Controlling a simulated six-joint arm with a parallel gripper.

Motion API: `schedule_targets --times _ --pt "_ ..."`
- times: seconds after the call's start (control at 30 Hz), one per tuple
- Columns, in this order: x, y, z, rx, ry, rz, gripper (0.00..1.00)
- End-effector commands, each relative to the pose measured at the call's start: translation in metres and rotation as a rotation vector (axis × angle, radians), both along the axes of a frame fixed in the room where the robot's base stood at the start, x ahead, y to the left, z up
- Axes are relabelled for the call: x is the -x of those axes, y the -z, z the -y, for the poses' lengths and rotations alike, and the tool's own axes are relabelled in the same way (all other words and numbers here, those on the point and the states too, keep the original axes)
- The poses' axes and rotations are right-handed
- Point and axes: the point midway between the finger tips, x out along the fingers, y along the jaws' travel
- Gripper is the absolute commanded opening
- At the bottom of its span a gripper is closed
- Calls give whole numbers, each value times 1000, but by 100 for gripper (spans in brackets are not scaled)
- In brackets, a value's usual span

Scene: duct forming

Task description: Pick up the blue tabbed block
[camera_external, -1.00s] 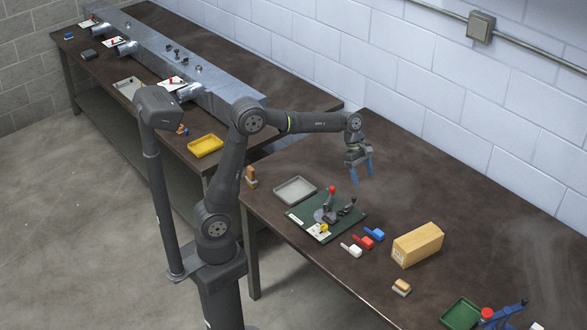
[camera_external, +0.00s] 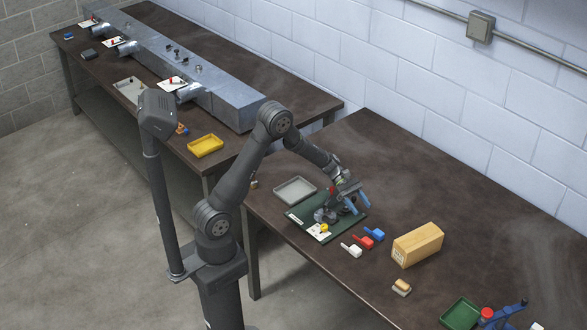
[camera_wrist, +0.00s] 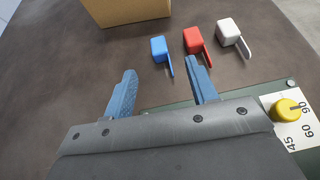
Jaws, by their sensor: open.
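The blue tabbed block (camera_external: 375,234) lies on the dark table, just off the right side of the green board. In the wrist view the blue tabbed block (camera_wrist: 159,49) lies ahead of my fingertips, its thin tab pointing down and right. My gripper (camera_external: 357,199) is open and empty, tilted above the green board, up and left of the block. In the wrist view my gripper (camera_wrist: 160,80) shows its two blue fingers spread apart, not touching the block. A red tabbed block (camera_wrist: 193,41) and a white tabbed block (camera_wrist: 229,32) lie in a row beside it.
A cardboard box (camera_external: 418,245) stands right of the blocks. The green board (camera_external: 294,214) carries a clamp device (camera_external: 326,214) and a yellow knob (camera_wrist: 286,108). A grey tray (camera_external: 294,190) sits behind it. A wooden-topped piece (camera_external: 401,287) lies in front of the box.

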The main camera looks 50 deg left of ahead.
Motion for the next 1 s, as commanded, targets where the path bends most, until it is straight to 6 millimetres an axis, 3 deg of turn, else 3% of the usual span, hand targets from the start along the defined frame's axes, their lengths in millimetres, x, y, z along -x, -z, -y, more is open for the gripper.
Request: schedule_targets --times 0.17,0.5,0.77,1.0 --pt "-4 13 -3 53 -45 21 53" --pt "-3 35 47 55 -45 23 53" --pt "-3 42 61 55 -46 23 53" --pt "2 63 87 54 -43 21 53"
